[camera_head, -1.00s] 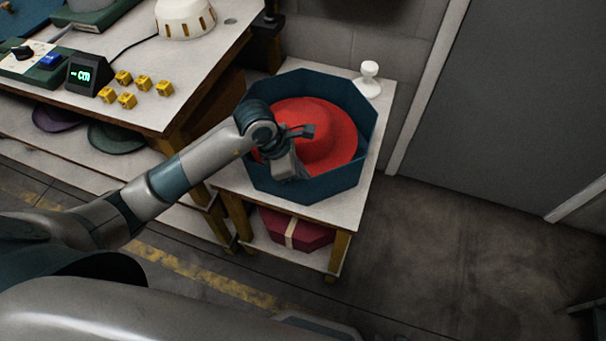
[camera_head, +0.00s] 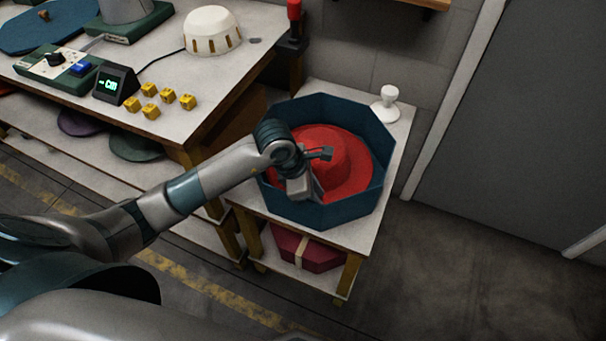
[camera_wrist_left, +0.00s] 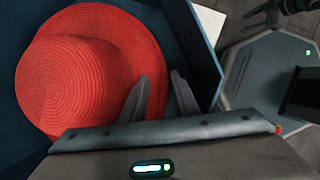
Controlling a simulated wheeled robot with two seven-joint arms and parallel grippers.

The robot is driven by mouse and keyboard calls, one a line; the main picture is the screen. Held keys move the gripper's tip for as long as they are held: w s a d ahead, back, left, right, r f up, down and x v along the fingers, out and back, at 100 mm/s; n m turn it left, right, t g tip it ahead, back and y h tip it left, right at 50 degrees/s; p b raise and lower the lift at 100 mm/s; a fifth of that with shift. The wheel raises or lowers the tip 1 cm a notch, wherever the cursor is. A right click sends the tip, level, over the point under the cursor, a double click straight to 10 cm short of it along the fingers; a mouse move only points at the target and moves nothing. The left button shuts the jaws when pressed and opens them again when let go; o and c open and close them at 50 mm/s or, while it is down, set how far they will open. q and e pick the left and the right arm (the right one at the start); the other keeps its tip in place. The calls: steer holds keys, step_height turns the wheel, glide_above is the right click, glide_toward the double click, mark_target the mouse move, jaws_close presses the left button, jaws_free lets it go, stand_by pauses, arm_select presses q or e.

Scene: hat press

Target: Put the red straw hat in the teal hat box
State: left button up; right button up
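The red straw hat (camera_head: 352,172) lies crown up inside the open teal hat box (camera_head: 345,212), within its walls. In the left wrist view the hat (camera_wrist_left: 75,80) fills the left side, with the box wall (camera_wrist_left: 196,45) to its right. My left gripper (camera_head: 312,194) is low in the box at the near side of the hat. In the wrist view its two fingers (camera_wrist_left: 162,95) are apart beside the brim, with nothing clearly held between them. The arm hides part of the brim. My right gripper is not in view.
The box stands on a small white-topped table (camera_head: 400,125) with a white knob-shaped stand (camera_head: 386,104) behind it. A dark red box (camera_head: 310,250) sits on the shelf below. The workbench at left holds yellow cubes (camera_head: 150,108), a display (camera_head: 115,85) and a white dome (camera_head: 211,30).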

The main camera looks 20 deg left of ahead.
arm_select(q)
steer(key=v, duration=1.7)
steer(key=shift+r+b, duration=0.25)
steer(key=shift+b, duration=0.2)
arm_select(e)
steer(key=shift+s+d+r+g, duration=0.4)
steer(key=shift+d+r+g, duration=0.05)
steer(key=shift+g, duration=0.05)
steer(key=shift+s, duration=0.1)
